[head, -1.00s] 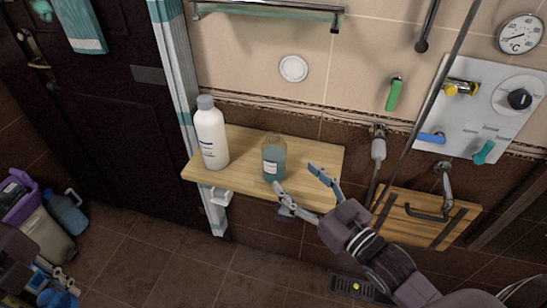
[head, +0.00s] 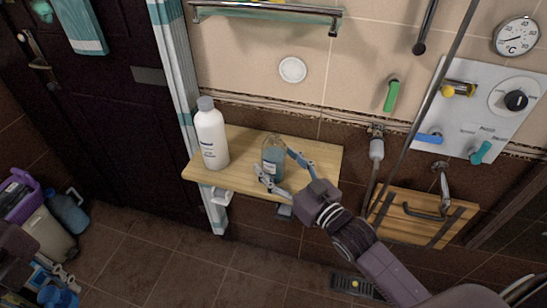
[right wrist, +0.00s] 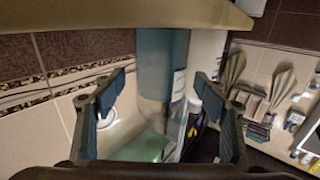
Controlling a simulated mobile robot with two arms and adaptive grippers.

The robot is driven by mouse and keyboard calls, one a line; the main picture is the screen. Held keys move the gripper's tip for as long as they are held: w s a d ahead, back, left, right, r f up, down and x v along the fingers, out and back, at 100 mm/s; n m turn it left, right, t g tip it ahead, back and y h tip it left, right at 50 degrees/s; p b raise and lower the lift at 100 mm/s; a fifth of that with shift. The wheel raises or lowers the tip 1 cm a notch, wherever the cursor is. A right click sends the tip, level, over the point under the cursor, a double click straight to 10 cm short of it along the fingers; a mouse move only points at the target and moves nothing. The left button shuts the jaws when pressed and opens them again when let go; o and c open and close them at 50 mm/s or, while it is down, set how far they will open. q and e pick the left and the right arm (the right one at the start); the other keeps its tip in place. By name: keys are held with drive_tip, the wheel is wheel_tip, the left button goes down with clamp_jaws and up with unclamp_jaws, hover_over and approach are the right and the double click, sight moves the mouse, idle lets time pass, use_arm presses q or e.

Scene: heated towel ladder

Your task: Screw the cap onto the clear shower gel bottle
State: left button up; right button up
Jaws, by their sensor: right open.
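The clear shower gel bottle (head: 274,158), with bluish gel and a pale label, stands upright on the wooden shelf (head: 318,158). I see no separate cap that I can identify. My right gripper (head: 275,164) is open, with one finger on each side of the bottle near the shelf's front edge. In the right wrist view the bottle (right wrist: 163,70) shows upside down between the open fingers (right wrist: 160,95), with gaps on both sides. My left gripper (head: 63,276) is at the lower left, low by the floor items; whether it is open or holds anything is unclear.
A white bottle with a grey cap (head: 211,135) stands left of the clear bottle on the shelf. A slatted wooden seat (head: 412,222), a hose and a control panel (head: 478,112) are to the right. Blue and purple containers (head: 67,210) stand at far left.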

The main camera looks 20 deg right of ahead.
use_arm(q)
drive_tip(key=shift+r, duration=0.15)
use_arm(e)
drive_tip(key=shift+x, duration=1)
drive_tip(key=shift+c, duration=0.7)
drive_tip(key=c, duration=1.4)
drive_tip(key=shift+r, duration=0.15)
